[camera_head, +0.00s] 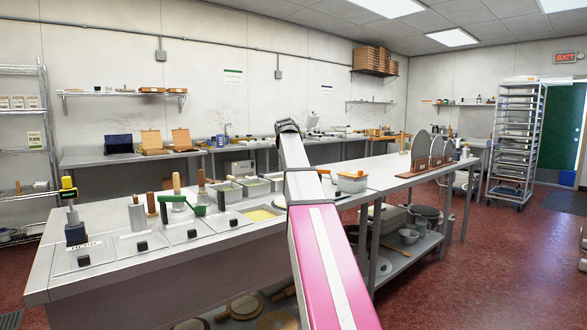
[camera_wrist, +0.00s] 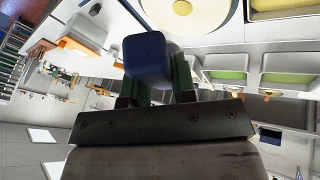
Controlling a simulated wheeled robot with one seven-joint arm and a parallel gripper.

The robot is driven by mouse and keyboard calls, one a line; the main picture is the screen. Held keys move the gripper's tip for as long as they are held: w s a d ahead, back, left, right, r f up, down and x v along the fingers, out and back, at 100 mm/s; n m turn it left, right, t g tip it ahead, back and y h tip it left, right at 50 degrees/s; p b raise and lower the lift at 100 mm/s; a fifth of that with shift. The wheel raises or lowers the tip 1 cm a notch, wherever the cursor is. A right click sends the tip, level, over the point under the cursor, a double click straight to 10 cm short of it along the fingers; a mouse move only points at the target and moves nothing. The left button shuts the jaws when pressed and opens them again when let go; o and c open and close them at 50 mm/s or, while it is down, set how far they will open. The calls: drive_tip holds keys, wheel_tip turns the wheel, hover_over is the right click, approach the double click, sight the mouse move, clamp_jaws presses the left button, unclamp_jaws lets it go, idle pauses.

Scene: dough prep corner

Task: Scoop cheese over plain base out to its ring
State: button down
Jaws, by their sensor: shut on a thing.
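My gripper (camera_wrist: 156,82) shows in the wrist view, its two dark green fingers closed on a dark blue block-shaped grip (camera_wrist: 148,58). I take this for the scoop's handle; the far end of the tool is hidden behind it. A yellow-filled pan (camera_wrist: 290,13), possibly the cheese, is at the top right; a yellow pan also shows in the head view (camera_head: 262,215). My gripper is hidden in the head view.
Pans with green contents (camera_wrist: 228,76) sit right of my gripper in the wrist view. In the head view, a green-handled tool (camera_head: 178,201) and several upright handles stand on the left counter. Dark round peels (camera_head: 420,149) stand farther right.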

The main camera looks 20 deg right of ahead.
drive_tip(key=shift+d+r+y, duration=0.75)
drive_tip(key=shift+d+y, duration=0.1)
drive_tip(key=shift+y, duration=0.15)
drive_tip(key=shift+s+d+r+m+y, duration=0.1)
drive_tip(key=shift+d+r+m+y, duration=0.3)
drive_tip(key=shift+y, duration=0.4)
drive_tip(key=shift+a, duration=0.1)
drive_tip(key=shift+r, duration=0.15)
wheel_tip(320, 180, up, 3)
drive_tip(key=shift+f, duration=0.1)
